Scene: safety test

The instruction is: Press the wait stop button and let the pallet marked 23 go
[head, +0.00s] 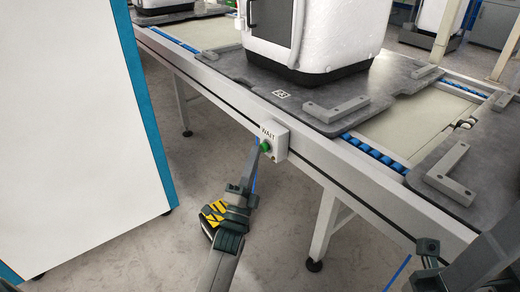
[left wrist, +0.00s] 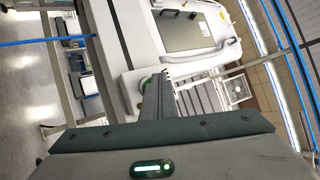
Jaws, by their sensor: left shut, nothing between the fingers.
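A white box marked WAIT (head: 275,133) is fixed to the side rail of the conveyor, with a green button (head: 265,146) on its face. My left gripper (head: 259,154) is shut and empty, its fingertips at the button; I cannot tell whether they touch it. In the left wrist view the green button (left wrist: 146,80) shows partly behind the shut fingers (left wrist: 157,86). A grey pallet (head: 310,101) lies on the conveyor behind the box, with a small label (head: 281,93) too small to read surely. My right gripper (head: 429,247) shows partly at the lower right; its jaw state is unclear.
A white machine housing (head: 318,35) stands on the pallet. Another grey pallet (head: 468,160) lies further right on the conveyor (head: 355,178). A tall white cabinet (head: 75,120) with blue edges stands at left. The floor (head: 190,235) between cabinet and conveyor is free.

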